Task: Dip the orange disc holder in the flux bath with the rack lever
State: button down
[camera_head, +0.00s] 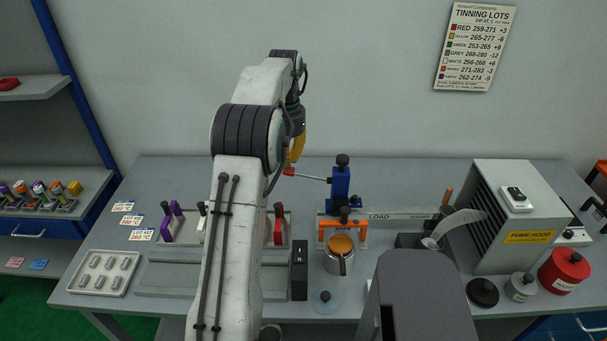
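An orange disc holder (323,236) hangs at the blue rack column (341,183), just above and behind a metal pot (340,265) with amber liquid, which looks like the flux bath. Whether the holder's lower edge touches the liquid is too small to tell. The rack lever (313,178) is a thin rod running left from the blue column to a red end. My gripper (291,169) points down at that red end, partly hidden by my arm. I cannot tell whether its fingers are closed on it.
A rail marked LOAD and SOLDER (390,215) runs right toward a fume hood (520,215). Purple (167,228) and red (278,228) holders stand left of the pot. A parts tray (105,272) lies front left. A red can (563,272) stands at right.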

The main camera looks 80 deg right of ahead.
aim_at(288, 174)
jog(key=shift+f+b, duration=2.35)
jog(key=shift+f, duration=1.35)
jog(key=shift+r, duration=0.25)
jog(key=shift+r+p, duration=5)
jog(key=shift+p, duration=0.4)
jog(key=shift+w, duration=0.1)
